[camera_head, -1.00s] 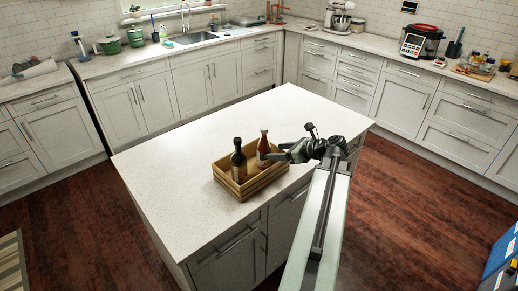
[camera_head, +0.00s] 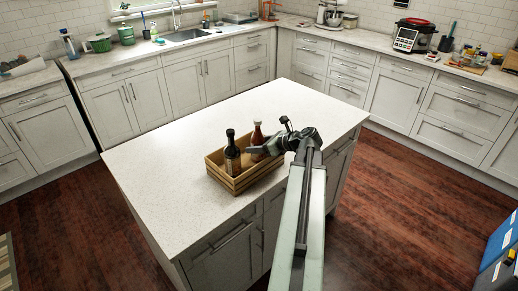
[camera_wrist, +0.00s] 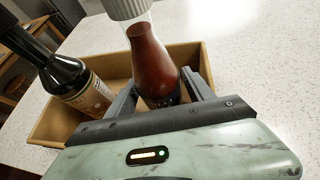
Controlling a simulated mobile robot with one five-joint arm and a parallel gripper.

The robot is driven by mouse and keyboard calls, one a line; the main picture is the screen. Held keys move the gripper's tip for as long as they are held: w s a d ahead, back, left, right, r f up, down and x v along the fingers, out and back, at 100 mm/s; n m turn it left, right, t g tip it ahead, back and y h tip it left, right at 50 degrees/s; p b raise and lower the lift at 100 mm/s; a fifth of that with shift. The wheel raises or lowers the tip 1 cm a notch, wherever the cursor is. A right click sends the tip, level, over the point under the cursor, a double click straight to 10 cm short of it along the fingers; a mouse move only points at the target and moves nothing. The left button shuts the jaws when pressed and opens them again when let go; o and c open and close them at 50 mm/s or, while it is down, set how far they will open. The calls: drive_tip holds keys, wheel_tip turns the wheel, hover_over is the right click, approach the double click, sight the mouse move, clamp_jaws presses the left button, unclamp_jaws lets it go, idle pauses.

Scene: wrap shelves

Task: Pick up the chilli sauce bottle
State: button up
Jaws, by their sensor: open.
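The chilli sauce bottle (camera_wrist: 150,62) is clear with red-brown sauce and a pale ribbed cap in the wrist view. It stands in a wooden crate (camera_wrist: 207,62), and shows in the head view (camera_head: 257,135) at the crate's right. My gripper (camera_wrist: 158,85) is open, with one finger on each side of the bottle's lower body. I cannot tell whether the fingers touch it. In the head view my gripper (camera_head: 262,149) reaches in from the right over the crate (camera_head: 240,183). The bottle's lower part is partly hidden by my gripper.
A dark bottle (camera_wrist: 62,72) with a black cap and tan label stands in the crate to the left; it also shows in the head view (camera_head: 232,155). The white island top (camera_head: 170,140) around the crate is clear.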

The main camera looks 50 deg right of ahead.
drive_tip(key=shift+r, duration=0.1)
clamp_jaws()
